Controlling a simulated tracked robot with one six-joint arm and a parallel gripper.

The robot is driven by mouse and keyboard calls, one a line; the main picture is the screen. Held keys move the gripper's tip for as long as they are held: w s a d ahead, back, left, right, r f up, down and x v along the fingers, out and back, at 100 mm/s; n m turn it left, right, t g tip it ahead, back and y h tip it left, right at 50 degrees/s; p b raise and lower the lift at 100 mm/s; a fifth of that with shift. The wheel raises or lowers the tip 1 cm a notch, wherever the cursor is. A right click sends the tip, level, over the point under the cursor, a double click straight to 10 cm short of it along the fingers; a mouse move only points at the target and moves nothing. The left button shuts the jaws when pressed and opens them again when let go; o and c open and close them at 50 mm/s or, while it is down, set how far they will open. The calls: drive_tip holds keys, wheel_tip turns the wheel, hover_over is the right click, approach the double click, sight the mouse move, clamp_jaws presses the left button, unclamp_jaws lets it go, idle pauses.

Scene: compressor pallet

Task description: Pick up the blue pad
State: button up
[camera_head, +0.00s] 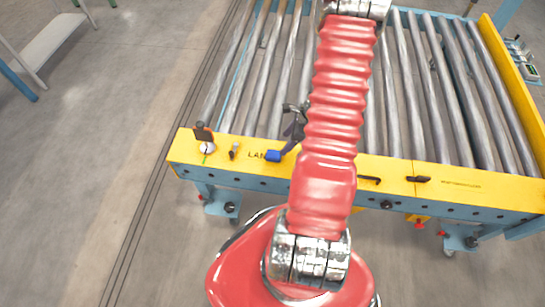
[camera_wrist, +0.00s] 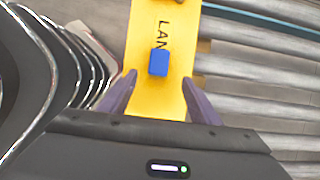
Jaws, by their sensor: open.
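The blue pad (camera_wrist: 158,62) is a small blue block on the yellow rail (camera_wrist: 146,100), close to the dark letters "LAN" in the wrist view. In the head view the blue pad (camera_head: 273,156) sits on the yellow front rail (camera_head: 205,152), left of my arm. My gripper (camera_wrist: 158,82) is open, its two purple fingers apart near the rail's sides and the pad just beyond their tips. Nothing is between the fingers except the rail behind. In the head view my gripper (camera_head: 292,140) is partly hidden by my red arm, close to the pad.
A white knob-like item (camera_head: 207,147) and small dark items lie on the rail left of the pad. Dark tools (camera_head: 418,179) lie on the rail at right. Metal rollers (camera_head: 400,90) fill the conveyor behind. Open concrete floor lies to the left.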

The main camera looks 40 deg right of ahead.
hover_over(275, 154)
drive_tip(key=s+d, duration=0.2)
drive_tip(key=shift+w+a+f, duration=0.15)
drive_tip(key=shift+f, duration=2.2)
drive_tip(key=shift+x, duration=2.65)
drive_tip(key=shift+a, duration=0.15)
drive_tip(key=shift+r, duration=0.1)
drive_tip(key=shift+c, duration=0.3)
drive_tip(key=c, duration=1.1)
